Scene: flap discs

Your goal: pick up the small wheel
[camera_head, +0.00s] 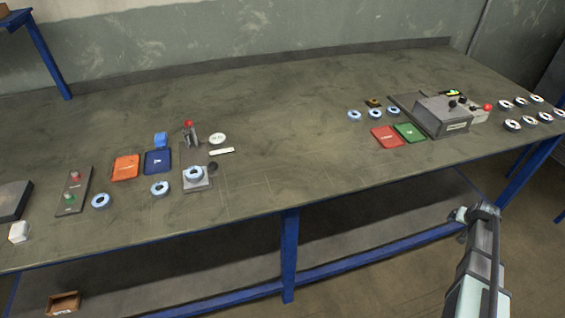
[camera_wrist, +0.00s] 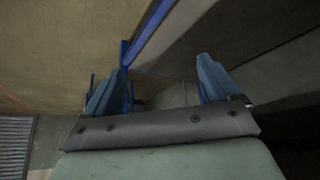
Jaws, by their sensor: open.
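Several ring-shaped wheels lie on the workbench in the head view; I cannot tell which one is the small wheel. Three bluish ones, the left (camera_head: 354,115), middle (camera_head: 372,114) and right (camera_head: 393,110), lie near the centre right. Other bluish wheels lie at the left (camera_head: 101,200) and left centre (camera_head: 159,188), and one sits on a grey fixture (camera_head: 195,173). Several white-and-dark wheels (camera_head: 513,124) lie at the far right. My gripper (camera_wrist: 160,82) is open and empty, its fingers apart. In the head view my arm is at lower right, off the bench's front edge.
The workbench (camera_head: 290,140) has a wide clear middle. A grey machine with a red knob (camera_head: 442,115) stands at right, beside red (camera_head: 388,137) and green (camera_head: 410,132) trays. Orange (camera_head: 126,168) and blue (camera_head: 158,162) trays and a button panel (camera_head: 74,190) are at left.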

